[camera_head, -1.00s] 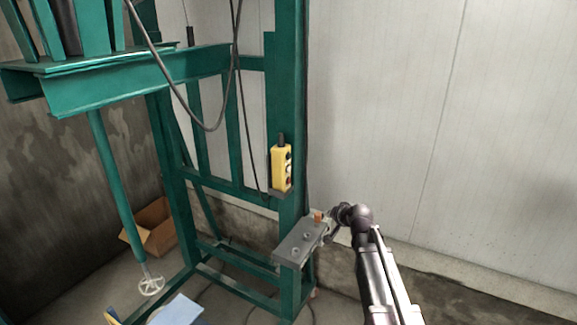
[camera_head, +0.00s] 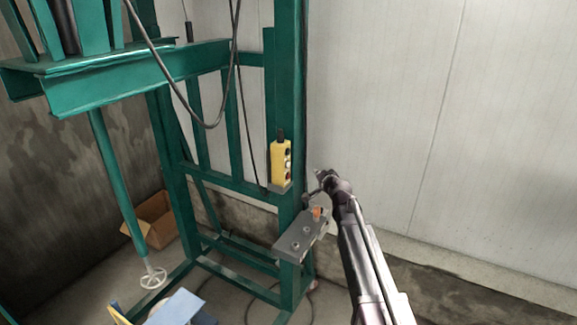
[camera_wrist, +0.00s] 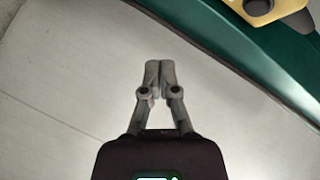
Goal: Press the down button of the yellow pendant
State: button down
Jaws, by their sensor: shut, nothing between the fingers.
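The yellow pendant (camera_head: 280,163) hangs upright on the green post, with dark and red buttons down its right side. In the wrist view only a part of the yellow pendant (camera_wrist: 290,14) with one round dark button shows at the top right corner. My gripper (camera_wrist: 160,64) is shut and empty, its fingertips together in front of the pale wall, below and left of the pendant. In the head view my gripper (camera_head: 312,192) is to the right of the pendant and a little lower, apart from it. I cannot tell which button is the down one.
The green post (camera_head: 289,100) stands behind the pendant. A grey control box (camera_head: 290,245) with several knobs juts out below my gripper. A cable (camera_head: 165,70) loops at the upper left. The pale wall (camera_head: 390,110) to the right is clear.

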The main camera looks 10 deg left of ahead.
aim_at(288, 164)
jog(key=w+a, duration=0.3)
jog(key=a, duration=0.5)
dwell(0.4)
